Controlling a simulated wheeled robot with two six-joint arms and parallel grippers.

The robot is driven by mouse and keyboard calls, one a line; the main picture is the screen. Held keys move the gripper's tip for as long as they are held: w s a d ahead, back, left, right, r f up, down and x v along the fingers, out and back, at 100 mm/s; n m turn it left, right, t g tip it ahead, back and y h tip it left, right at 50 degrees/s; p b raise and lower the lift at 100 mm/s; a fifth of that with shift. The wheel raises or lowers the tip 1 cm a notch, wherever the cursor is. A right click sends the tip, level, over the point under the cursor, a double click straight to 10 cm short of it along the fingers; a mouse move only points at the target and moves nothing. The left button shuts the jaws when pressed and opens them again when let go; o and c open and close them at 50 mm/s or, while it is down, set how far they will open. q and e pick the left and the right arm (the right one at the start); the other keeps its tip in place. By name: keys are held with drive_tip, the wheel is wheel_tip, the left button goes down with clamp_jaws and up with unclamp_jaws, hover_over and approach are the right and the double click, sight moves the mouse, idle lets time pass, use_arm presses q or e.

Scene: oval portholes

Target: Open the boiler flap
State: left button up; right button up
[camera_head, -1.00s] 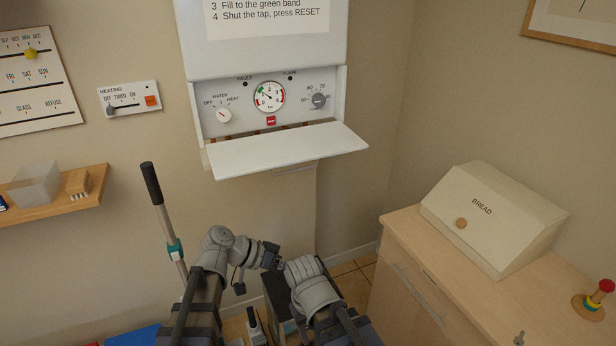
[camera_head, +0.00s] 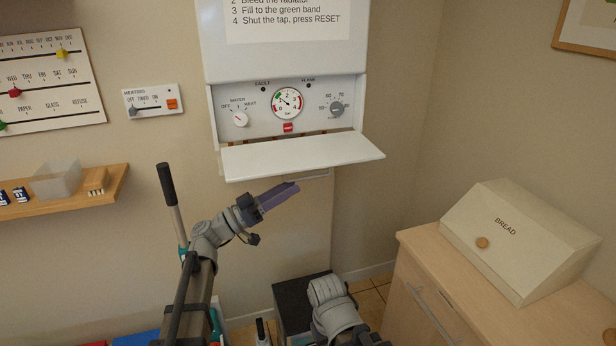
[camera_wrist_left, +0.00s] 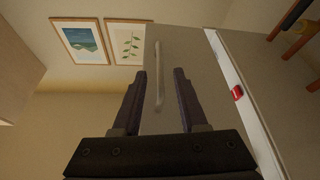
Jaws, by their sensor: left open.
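The white boiler flap (camera_head: 302,157) juts out from under the boiler's control panel in the head view, lowered with its broad face showing. A thin bar handle (camera_head: 318,177) shows just below its front edge. My left gripper (camera_head: 284,194) is below the flap's front edge, left of the handle, with its fingers pointing up and right. In the left wrist view its two dark fingers (camera_wrist_left: 160,90) are apart with nothing between them, and the pale handle (camera_wrist_left: 158,75) appears beyond, between the tips. My right gripper is not visible; only part of that arm shows.
The panel above carries a gauge (camera_head: 288,103), knobs and a red button (camera_head: 288,127). A shelf (camera_head: 65,198) with a clear box is at left. A cabinet (camera_head: 450,280) with a bread box (camera_head: 520,240) stands at right.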

sight(307, 178)
use_arm(q)
drive_tip(key=p+x, duration=0.1)
drive_tip(key=x, duration=0.5)
drive_tip(key=shift+p, duration=0.4)
clamp_jaws()
idle(1.0)
